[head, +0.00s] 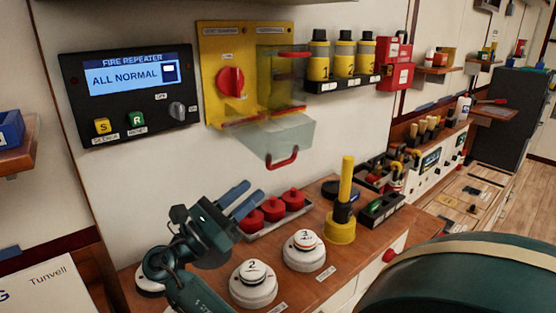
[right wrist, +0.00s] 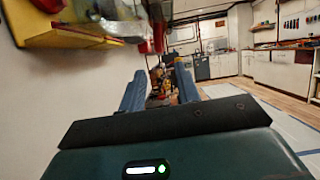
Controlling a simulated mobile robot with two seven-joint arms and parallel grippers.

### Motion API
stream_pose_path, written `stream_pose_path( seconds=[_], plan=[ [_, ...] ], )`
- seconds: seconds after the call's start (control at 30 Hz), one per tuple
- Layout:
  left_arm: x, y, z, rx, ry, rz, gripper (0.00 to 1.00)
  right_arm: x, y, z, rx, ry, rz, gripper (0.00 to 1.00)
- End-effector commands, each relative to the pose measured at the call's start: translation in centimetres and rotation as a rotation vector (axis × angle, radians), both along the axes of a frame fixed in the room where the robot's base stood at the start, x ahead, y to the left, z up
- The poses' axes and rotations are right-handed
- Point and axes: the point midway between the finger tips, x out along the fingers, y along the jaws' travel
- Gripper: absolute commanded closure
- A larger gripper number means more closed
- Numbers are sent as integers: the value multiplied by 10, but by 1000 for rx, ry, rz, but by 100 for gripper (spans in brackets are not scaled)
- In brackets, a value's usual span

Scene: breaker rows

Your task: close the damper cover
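The yellow damper panel (head: 215,60) is on the wall with a red knob (head: 231,81) on its left half. The clear damper cover (head: 285,134) juts out from the lower right of the panel, open and tilted down, with a red handle (head: 283,160) at its outer edge. My right gripper (head: 246,200) is below and left of that handle, apart from it. Its two blue fingers are parted with nothing between them; the gap also shows in the right wrist view (right wrist: 160,88). The panel's yellow lower edge (right wrist: 60,38) is at the upper left there. My left gripper is not in view.
Below, a wooden counter (head: 335,272) bears white round detectors (head: 303,250), red caps in a tray (head: 272,209) and a tall yellow-handled tool (head: 345,185). A fire repeater (head: 130,92) is left of the panel; a shelf of yellow bottles (head: 343,60) is right.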

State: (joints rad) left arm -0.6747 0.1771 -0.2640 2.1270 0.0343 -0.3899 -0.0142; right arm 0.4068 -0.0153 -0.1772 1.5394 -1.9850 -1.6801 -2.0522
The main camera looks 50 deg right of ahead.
Motion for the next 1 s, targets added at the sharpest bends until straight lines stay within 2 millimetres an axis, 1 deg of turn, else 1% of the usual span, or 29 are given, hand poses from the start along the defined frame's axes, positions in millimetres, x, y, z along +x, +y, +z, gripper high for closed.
stream_pose_path(
  seconds=[0.03,0.1,0.3,0.5,0.7,0.93,1.0],
  plan=[
    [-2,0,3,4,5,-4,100,-2,-11,7,-3,0,-4,67],
    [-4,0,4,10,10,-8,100,-3,-25,13,-4,-1,-3,67],
    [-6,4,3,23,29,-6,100,-7,-63,28,-2,0,-2,67],
    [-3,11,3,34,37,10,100,-9,-87,37,-1,1,-1,67],
    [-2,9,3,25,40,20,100,-10,-96,40,1,1,1,67],
    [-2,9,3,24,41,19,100,-10,-96,39,1,0,1,67],
    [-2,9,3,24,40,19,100,-10,-96,39,1,0,1,73]
  ],
)
